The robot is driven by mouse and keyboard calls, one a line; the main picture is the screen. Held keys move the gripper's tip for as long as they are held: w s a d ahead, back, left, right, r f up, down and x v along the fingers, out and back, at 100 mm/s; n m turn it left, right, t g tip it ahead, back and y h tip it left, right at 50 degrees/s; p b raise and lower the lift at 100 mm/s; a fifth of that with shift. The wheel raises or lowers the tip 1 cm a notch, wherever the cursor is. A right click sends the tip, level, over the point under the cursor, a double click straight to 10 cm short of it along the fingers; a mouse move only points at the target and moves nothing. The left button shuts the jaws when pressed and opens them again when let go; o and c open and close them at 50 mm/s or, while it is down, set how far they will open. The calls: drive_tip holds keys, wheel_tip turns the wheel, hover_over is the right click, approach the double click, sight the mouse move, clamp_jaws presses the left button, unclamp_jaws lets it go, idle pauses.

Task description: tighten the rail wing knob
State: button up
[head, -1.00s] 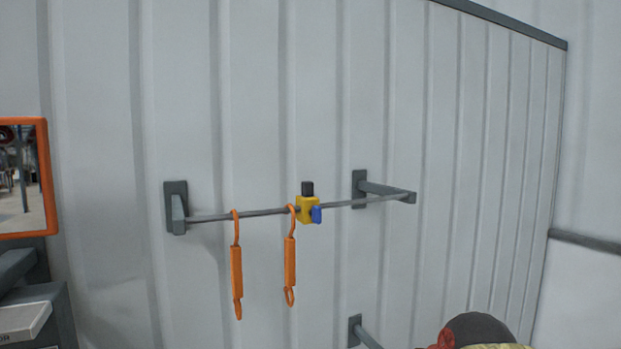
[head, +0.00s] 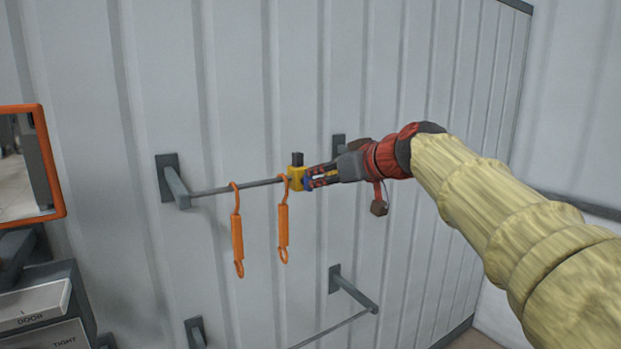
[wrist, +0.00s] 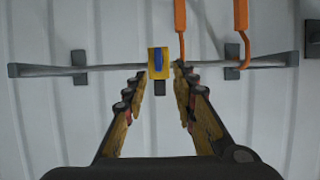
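The yellow clamp block (head: 296,178) sits on the grey rail (head: 245,186), with a black top piece. Its blue wing knob (head: 308,183) is partly hidden by my gripper (head: 312,180) in the head view. In the wrist view the blue knob (wrist: 158,61) stands upright on the face of the yellow block (wrist: 158,76). My gripper (wrist: 159,75) is open, with one finger on each side of the block. A gap shows between the left finger and the block; the right finger is nearer. I see no grip on the knob.
Two orange hooks (head: 237,232) (head: 283,228) hang from the rail left of the block; in the wrist view they are close to the right finger. A lower rail (head: 335,327) is below. An orange-framed panel (head: 62,205) stands at the left.

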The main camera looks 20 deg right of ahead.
sight(311, 179)
drive_tip(key=p+x, duration=0.1)
drive_tip(key=x, duration=0.3)
drive_tip(key=shift+w+d, duration=0.1)
drive_tip(key=shift+w, duration=0.1)
drive_tip(key=shift+w+a+f, duration=0.25)
drive_tip(key=shift+w+f, duration=0.15)
drive_tip(key=shift+w, duration=0.2)
drive_tip(key=shift+c, duration=1.4)
drive_tip(key=c, duration=0.4)
clamp_jaws()
